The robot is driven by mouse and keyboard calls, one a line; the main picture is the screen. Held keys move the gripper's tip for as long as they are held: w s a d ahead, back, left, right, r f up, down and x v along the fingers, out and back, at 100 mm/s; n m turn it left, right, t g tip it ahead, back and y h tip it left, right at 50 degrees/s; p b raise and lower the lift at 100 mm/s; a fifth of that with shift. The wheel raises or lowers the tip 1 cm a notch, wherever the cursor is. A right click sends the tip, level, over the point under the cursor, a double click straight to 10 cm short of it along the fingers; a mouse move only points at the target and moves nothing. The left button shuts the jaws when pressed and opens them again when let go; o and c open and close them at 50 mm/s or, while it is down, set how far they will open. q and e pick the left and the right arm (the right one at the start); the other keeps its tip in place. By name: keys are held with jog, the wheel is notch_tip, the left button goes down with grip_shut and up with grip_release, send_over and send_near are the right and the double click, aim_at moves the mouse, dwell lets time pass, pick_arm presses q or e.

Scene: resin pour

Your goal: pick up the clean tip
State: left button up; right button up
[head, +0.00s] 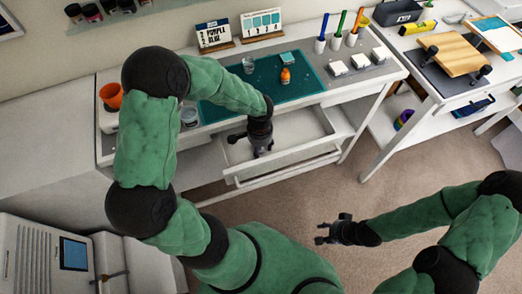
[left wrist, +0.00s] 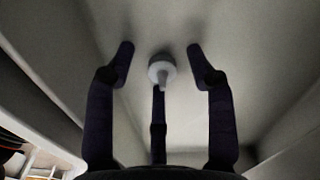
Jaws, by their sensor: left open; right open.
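The clean tip (left wrist: 161,70) is a small pale piece with a round base and a narrow nozzle. In the left wrist view it lies on the drawer floor between my spread fingers, not touched by them as far as I can see. My left gripper (head: 259,150) is open and reaches down into the open white drawer (head: 300,134); it also shows in the left wrist view (left wrist: 160,65). In the head view the tip is hidden by the gripper. My right gripper (head: 324,231) is open and empty over the floor, away from the table.
The drawer walls stand close around my left gripper. A second table (head: 440,90) stands at the right.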

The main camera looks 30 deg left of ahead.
pick_arm(q)
jog(key=c, duration=0.8)
jog(key=shift+o, duration=0.2)
jog(key=shift+r, duration=0.1)
